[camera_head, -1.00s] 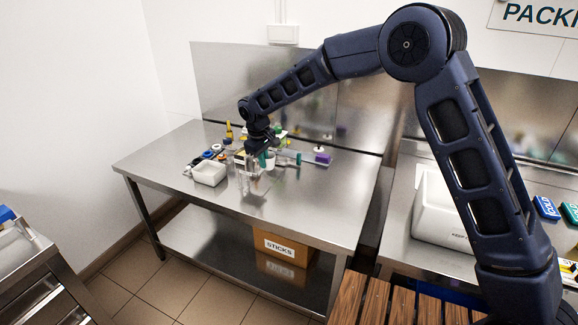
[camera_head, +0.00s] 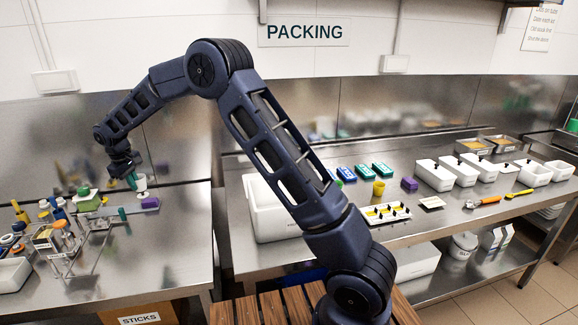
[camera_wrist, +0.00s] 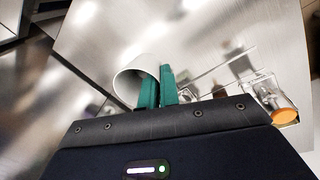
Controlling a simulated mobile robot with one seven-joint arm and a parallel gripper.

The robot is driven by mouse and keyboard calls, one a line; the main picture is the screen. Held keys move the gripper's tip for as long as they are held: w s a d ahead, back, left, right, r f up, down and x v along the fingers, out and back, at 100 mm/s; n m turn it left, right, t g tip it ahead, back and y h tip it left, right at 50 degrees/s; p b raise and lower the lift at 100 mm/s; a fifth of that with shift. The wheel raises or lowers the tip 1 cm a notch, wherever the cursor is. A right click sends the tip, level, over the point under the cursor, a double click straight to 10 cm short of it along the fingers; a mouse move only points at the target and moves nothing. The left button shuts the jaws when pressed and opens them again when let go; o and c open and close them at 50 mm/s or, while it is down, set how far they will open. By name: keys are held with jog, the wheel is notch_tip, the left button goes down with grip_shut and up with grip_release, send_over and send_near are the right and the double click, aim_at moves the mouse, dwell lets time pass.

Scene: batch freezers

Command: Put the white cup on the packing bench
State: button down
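The white cup (camera_wrist: 135,76) is at my gripper (camera_wrist: 157,88) in the wrist view, tilted, with its open rim showing. The teal fingers are close together at the cup's wall, and appear shut on it. In the head view my gripper (camera_head: 131,182) is above the left steel table, with the white cup (camera_head: 142,184) beside its fingers. The packing bench (camera_head: 420,228) is the long steel bench to the right, under the PACKING sign.
The left table (camera_head: 150,255) holds a wire rack, bottles and a purple block (camera_head: 150,203).

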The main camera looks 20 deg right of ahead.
jog(key=w+d+r+m, duration=0.1)
jog(key=w+d+m, duration=0.1)
jog(key=w+d, duration=0.85)
jog(key=w+d+r+m, duration=0.15)
jog(key=w+d, duration=0.55)
jog(key=d, duration=0.7)
jog(key=w+d+m, duration=0.3)
jog(key=w+d, duration=0.5)
jog(key=d, duration=0.4)
jog(key=w+d+r+m, duration=0.1)
jog(key=d+m, duration=0.1)
jog(key=d, duration=1.3)
jog(key=w+d+r+m+g, duration=0.1)
jog(key=d+m, duration=0.1)
jog(key=d, duration=1.3)
jog(key=w+d+m, duration=0.1)
jog(key=d+m, duration=0.1)
jog(key=d, duration=1.4)
jog(key=shift+h, duration=0.5)
jog(key=f, duration=1.9)
jog(key=shift+a+f, duration=0.3)
jog(key=shift+f, duration=0.2)
jog(key=c, duration=1.6)
grip_release()
jog(key=shift+c, duration=0.2)
jog(key=shift+r, duration=0.1)
